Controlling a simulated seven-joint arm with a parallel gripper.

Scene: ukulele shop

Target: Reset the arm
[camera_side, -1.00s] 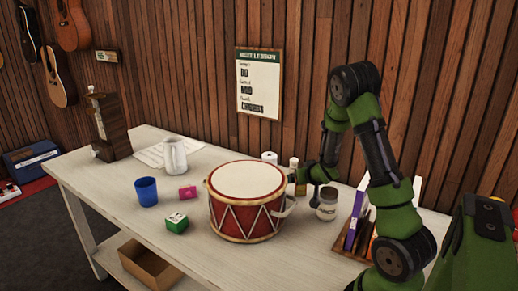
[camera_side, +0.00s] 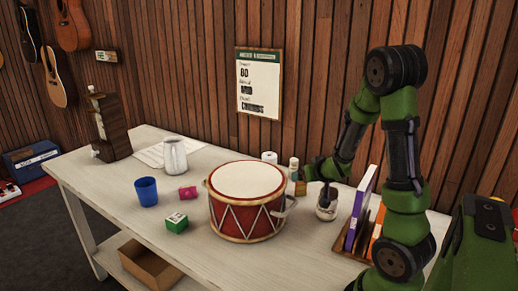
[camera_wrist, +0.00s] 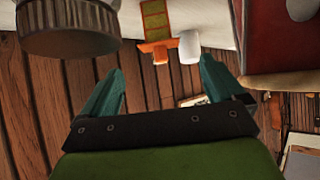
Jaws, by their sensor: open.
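My gripper (camera_side: 312,174) is above the table's back edge, right of the drum and close to a small jar and some bottles. In the wrist view my gripper (camera_wrist: 163,78) has its two teal fingers spread apart with nothing between them. My green arm rises from the right side and bends at a high elbow.
The red and white drum (camera_side: 246,203) stands mid-table. A jar (camera_side: 327,206) and bottle (camera_side: 294,165) are near my gripper. Upright books (camera_side: 360,211) stand close to my arm.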

